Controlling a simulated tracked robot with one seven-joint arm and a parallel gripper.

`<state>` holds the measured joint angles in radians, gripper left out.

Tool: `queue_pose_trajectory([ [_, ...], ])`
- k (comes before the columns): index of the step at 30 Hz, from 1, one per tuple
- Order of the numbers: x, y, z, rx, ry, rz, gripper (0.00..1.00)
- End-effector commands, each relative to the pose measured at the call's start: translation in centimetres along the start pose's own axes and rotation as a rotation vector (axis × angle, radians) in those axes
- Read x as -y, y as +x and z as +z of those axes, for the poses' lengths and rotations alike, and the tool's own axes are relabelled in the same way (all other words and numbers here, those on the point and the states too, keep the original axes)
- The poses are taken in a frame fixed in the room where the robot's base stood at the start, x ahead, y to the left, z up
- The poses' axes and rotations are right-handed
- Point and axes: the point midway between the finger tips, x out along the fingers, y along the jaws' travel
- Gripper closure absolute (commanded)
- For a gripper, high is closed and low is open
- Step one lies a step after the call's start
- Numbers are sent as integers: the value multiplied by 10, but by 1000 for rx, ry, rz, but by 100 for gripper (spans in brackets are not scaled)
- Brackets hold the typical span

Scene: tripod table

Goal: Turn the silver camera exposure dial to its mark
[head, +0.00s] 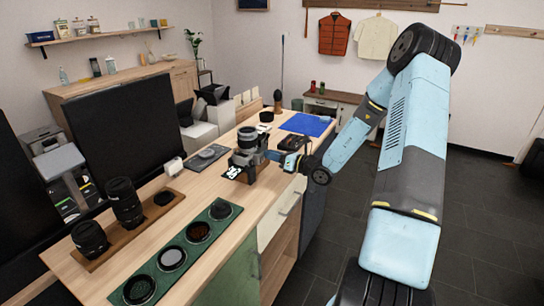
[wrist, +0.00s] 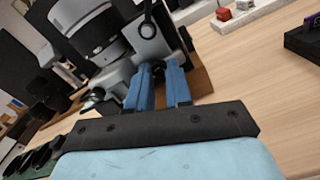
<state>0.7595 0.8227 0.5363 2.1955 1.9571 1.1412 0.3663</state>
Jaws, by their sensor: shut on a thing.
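The silver and black camera (head: 247,146) stands on the wooden table, its lens toward the upper left in the wrist view (wrist: 108,38). My gripper (head: 273,155) reaches it from the right. In the wrist view, its two blue fingers (wrist: 162,74) are at the camera's near side, close together with a narrow gap. They are shut on a small part there, which fits the silver exposure dial. The fingers hide most of that part, and I cannot see its mark. A small silver and black knob (wrist: 94,98) shows left of the fingers.
A green tray (head: 172,248) with round filters and a wooden tray (head: 97,258) with lenses lie left of the camera. A blue mat (head: 306,124) lies behind it. A dark box (head: 293,142) stands close by my gripper. Bare tabletop shows right of the camera in the wrist view.

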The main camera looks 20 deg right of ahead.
Motion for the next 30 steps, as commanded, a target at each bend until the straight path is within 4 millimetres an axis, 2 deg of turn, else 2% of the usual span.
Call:
queue_pose_trajectory([
  [21, 4, -1, 1, 4, 674, -9, 100],
  [30, 4, -1, 1, 6, 899, -11, 100],
])
